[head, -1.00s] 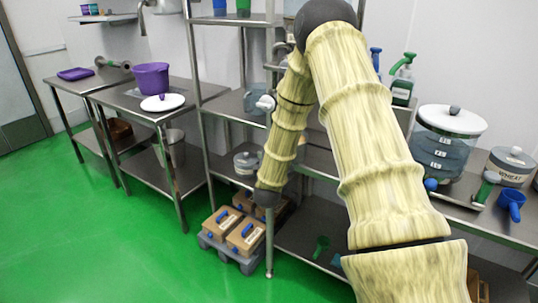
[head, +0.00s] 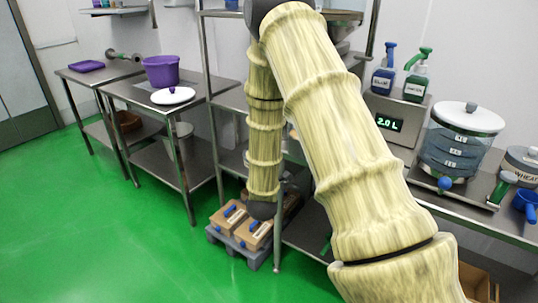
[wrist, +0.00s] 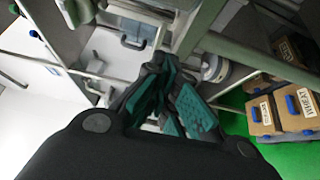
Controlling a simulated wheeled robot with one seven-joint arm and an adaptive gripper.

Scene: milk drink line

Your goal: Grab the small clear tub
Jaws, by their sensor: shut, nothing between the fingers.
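In the wrist view, a small round container with a pale lid (wrist: 213,68) sits on a shelf just right of my fingers. It looks like a small clear tub, but the view is too small to be sure. A see-through vessel with a handle (wrist: 134,36) shows beyond the fingers. My gripper (wrist: 164,92) has dark fingers with teal pads. It is shut and empty, apart from both containers. In the head view my arm hides the gripper and most of the shelf rack behind it.
A large clear tank (head: 455,150) with a white lid stands on the right bench, beside a "2.0 L" display (head: 388,123) and spray bottles (head: 417,75). Boxes (head: 252,234) sit on a low pallet. A purple bucket (head: 161,70) stands on the left table. Green floor is open at left.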

